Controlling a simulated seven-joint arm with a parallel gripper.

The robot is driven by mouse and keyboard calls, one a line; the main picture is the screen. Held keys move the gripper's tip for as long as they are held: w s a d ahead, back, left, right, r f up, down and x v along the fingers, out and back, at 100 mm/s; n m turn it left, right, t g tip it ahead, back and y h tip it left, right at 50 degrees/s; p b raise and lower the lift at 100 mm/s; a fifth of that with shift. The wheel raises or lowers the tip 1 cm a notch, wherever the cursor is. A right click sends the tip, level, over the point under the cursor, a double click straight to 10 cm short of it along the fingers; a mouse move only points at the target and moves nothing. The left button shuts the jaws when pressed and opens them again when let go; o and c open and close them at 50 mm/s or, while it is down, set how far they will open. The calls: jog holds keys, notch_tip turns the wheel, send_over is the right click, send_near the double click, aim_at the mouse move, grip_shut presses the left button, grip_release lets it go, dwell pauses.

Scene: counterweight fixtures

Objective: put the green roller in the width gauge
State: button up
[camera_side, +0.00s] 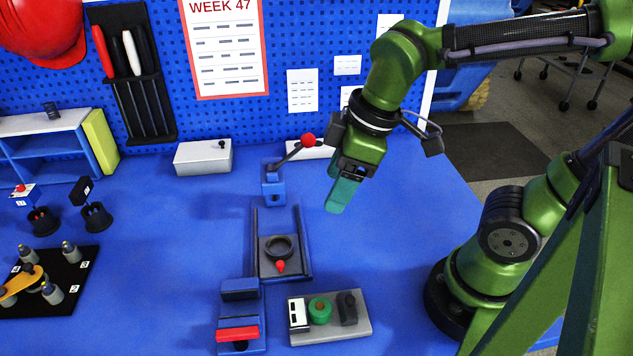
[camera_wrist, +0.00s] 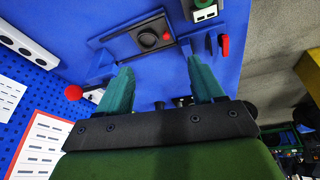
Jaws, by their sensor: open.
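The green roller (camera_side: 320,310) sits on a grey tray (camera_side: 352,330) at the front, between a white block (camera_side: 298,315) and a black block (camera_side: 347,308). A blue fixture (camera_side: 257,336) with a red bar (camera_side: 237,334) stands left of the tray; it may be the width gauge, but I cannot tell for sure. The red bar also shows in the wrist view (camera_wrist: 225,46). My gripper (camera_side: 340,194) is high over the table, behind the tray and well apart from the roller. In the wrist view its teal fingers (camera_wrist: 162,84) are spread, with nothing between them.
A slide fixture with a black ring (camera_side: 279,246) lies between my gripper and the blue fixture. Behind it stands a lever with a red ball (camera_side: 308,140). A black board with several pegs (camera_side: 72,258) is at far left. The table right of the slide is clear.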

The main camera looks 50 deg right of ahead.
jog(key=d+r+m+t, duration=0.2)
jog(key=d+m+t, duration=0.1)
jog(key=d+m, duration=0.4)
jog(key=shift+r+m+t+y, duration=0.15)
jog(key=shift+m+t+y, duration=0.2)
jog(key=shift+m, duration=1.55)
